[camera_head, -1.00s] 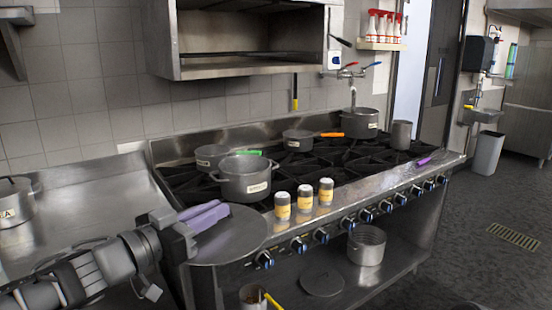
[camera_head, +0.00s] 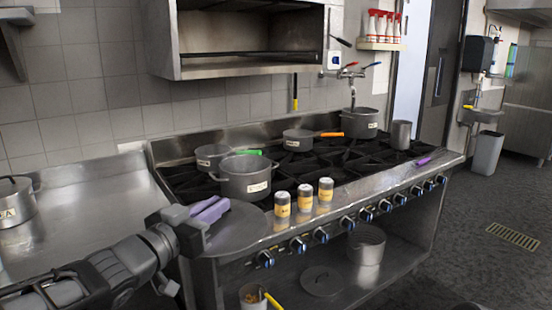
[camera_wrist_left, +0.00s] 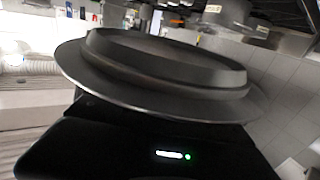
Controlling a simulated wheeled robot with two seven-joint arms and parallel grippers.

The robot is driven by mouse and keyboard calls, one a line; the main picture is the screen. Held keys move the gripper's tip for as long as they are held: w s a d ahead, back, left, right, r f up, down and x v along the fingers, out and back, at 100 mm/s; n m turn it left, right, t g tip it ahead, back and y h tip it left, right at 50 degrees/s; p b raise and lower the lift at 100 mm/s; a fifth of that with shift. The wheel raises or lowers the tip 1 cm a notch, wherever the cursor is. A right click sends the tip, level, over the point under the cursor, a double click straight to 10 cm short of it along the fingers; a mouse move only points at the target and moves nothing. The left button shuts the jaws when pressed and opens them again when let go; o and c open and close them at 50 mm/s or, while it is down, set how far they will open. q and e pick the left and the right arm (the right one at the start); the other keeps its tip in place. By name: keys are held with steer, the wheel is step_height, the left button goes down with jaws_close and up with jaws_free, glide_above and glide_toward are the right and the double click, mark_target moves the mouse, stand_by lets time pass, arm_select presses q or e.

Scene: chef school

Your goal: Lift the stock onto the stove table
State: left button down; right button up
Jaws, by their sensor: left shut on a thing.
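My left gripper (camera_head: 210,211), with purple parts at its end, is shut on a flat, round metal lid (camera_head: 236,234). The lid is near the stove's front left corner and fills much of the left wrist view (camera_wrist_left: 165,80). A pot (camera_head: 245,182) with a label too small to read stands on the left front of the stove table (camera_head: 345,195). A small pot (camera_head: 252,297) with brown contents and a yellow handle shows low at the front. I cannot tell which pot is the stock. My right gripper is not in view.
Three shakers (camera_head: 304,198) stand on the stove's front edge. More pots (camera_head: 300,140) stand towards the back of the burners. A pot (camera_head: 366,245) and another lid (camera_head: 321,281) are on the lower shelf. The left counter (camera_head: 95,215) has free room beside a lidded pot (camera_head: 15,202).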

arm_select(q)
steer(key=w+a+f+n+t+y, duration=0.1)
steer(key=a+f+n+y, duration=0.2)
steer(key=f, duration=1.1)
steer(key=w+a+f+n+t+y, duration=0.1)
steer(key=a+f+y, duration=0.3)
steer(key=f, duration=1.1)
steer(key=shift+a+f+n+y, duration=0.25)
steer(key=shift+a+n+y, duration=0.15)
steer(key=shift+n+y, duration=0.5)
